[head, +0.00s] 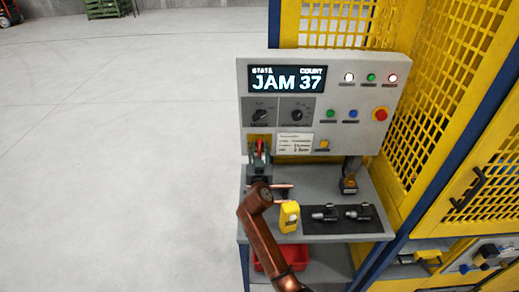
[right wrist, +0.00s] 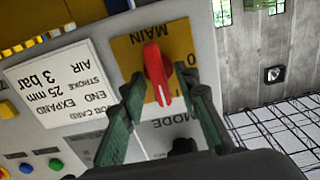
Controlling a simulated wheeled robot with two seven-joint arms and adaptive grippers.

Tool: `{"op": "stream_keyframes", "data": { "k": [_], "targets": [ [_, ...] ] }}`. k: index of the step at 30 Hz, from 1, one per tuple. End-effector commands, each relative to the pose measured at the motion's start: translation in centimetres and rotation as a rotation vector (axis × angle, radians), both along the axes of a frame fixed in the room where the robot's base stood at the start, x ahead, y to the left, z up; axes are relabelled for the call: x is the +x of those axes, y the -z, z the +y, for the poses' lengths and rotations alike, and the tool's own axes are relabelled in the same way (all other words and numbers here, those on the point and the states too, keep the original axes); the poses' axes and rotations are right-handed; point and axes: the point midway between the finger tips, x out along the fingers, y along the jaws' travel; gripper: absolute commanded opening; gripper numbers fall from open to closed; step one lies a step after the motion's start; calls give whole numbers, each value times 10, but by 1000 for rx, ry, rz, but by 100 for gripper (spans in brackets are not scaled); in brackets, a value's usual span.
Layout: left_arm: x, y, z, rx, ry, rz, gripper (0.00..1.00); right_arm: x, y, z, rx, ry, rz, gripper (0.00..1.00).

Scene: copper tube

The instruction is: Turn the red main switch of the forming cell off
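The red main switch (head: 260,147) is at the lower left of the control panel (head: 360,115). In the right wrist view its red handle (right wrist: 158,75) stands roughly upright in the picture on a yellow plate (right wrist: 126,52) marked MAIN, with the lettering upside down. My right gripper (head: 259,156) is in front of the switch. In the right wrist view its two green fingers (right wrist: 161,82) stand on either side of the handle, apart, with small gaps seeming to remain; contact is not clear. My left gripper is not in view.
The panel display (head: 288,79) reads JAM 37. A red emergency button (head: 380,114), knobs and small buttons are on the panel. Below is a grey bench (head: 315,181) with a yellow object (head: 289,216) and dark tools on a mat. Yellow mesh fencing (head: 420,120) stands right; open floor is left.

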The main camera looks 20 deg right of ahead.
Motion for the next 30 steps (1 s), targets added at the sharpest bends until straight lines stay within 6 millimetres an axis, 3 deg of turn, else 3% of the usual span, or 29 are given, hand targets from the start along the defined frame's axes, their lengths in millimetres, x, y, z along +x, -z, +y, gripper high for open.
{"op": "stream_keyframes", "data": {
  "k": [3,15,30],
  "targets": [
    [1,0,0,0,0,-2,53,0,0,0,0,0,0,28],
    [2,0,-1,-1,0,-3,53,0,0,0,0,0,0,0],
    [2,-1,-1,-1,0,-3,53,0,0,1,-41,-1,13,0]
  ]
}}
